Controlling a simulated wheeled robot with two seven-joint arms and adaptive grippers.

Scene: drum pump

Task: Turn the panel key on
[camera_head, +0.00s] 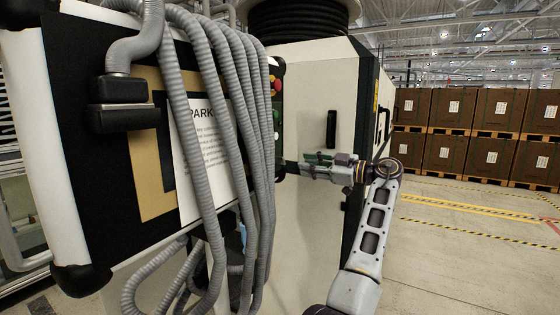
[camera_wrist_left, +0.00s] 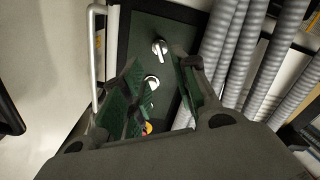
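The control panel is a dark green plate in the left wrist view (camera_wrist_left: 135,35). It carries an upper silver key or knob (camera_wrist_left: 160,47) and a lower silver one (camera_wrist_left: 151,82); I cannot tell which is the panel key. My left gripper (camera_wrist_left: 157,68) is open, its two green-padded fingers on either side of the lower knob, apparently not closed on it. A red and yellow button (camera_wrist_left: 148,127) is partly hidden by the gripper. In the head view my left gripper (camera_head: 290,167) reaches the panel's edge, where a red button (camera_head: 277,86) shows above. My right gripper is not in view.
Grey corrugated hoses (camera_head: 225,95) hang close beside the panel. A metal bar handle (camera_wrist_left: 96,50) stands at its other side. A pale cabinet (camera_head: 305,90) with a black handle (camera_head: 331,129) stands behind my gripper. Floor at the right is open, with boxes (camera_head: 450,108) beyond.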

